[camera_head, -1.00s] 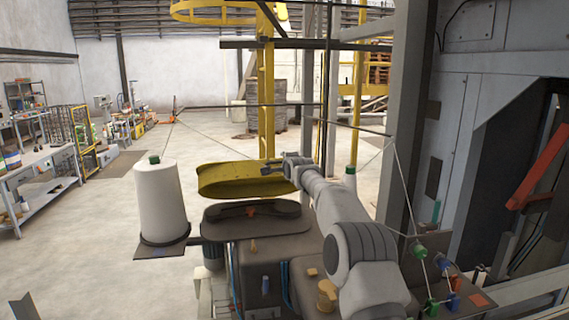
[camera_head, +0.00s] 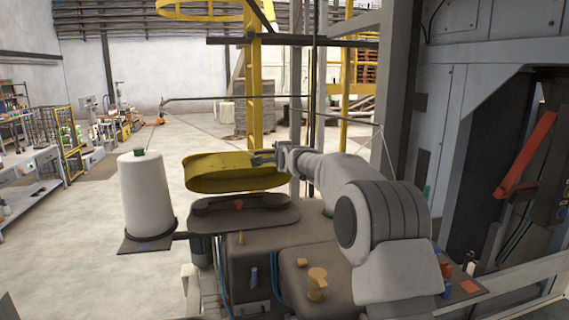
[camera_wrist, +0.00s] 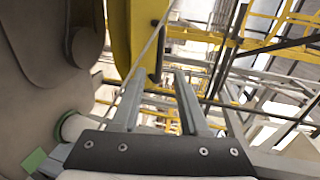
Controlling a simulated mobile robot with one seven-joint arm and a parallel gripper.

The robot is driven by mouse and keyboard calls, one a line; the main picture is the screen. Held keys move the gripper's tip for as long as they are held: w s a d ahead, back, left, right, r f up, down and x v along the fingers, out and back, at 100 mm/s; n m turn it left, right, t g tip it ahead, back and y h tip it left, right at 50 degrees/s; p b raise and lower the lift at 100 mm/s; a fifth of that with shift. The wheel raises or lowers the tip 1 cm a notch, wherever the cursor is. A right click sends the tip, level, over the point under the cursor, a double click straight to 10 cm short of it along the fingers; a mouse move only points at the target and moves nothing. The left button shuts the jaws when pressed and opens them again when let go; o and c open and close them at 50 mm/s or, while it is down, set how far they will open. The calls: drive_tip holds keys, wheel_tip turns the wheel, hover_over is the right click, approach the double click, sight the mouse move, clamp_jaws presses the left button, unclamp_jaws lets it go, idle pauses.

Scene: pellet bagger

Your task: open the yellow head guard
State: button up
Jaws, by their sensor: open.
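The yellow head guard (camera_head: 212,181) is a long rounded cover. In the head view it is raised above the dark machine head (camera_head: 270,215), with a gap between them, and its hollow inside partly shows. My gripper (camera_head: 258,160) is open at the guard's right part, seemingly at its upper edge; contact cannot be told. In the wrist view the guard (camera_wrist: 136,32) is a yellow band ahead of the left finger. Nothing clearly shows between the fingers of my gripper (camera_wrist: 158,84).
A white thread cone (camera_head: 147,200) with a green top stands on a plate left of the head. A thread runs past the wrist view's fingers. A grey post (camera_head: 400,110) and machine cabinet (camera_head: 470,100) stand at right.

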drive_tip(key=b+v, duration=0.3)
drive_tip(key=v, duration=0.7)
drive_tip(key=shift+s+b, duration=0.3)
drive_tip(key=shift+b, duration=0.05)
drive_tip(key=shift+r, duration=0.1)
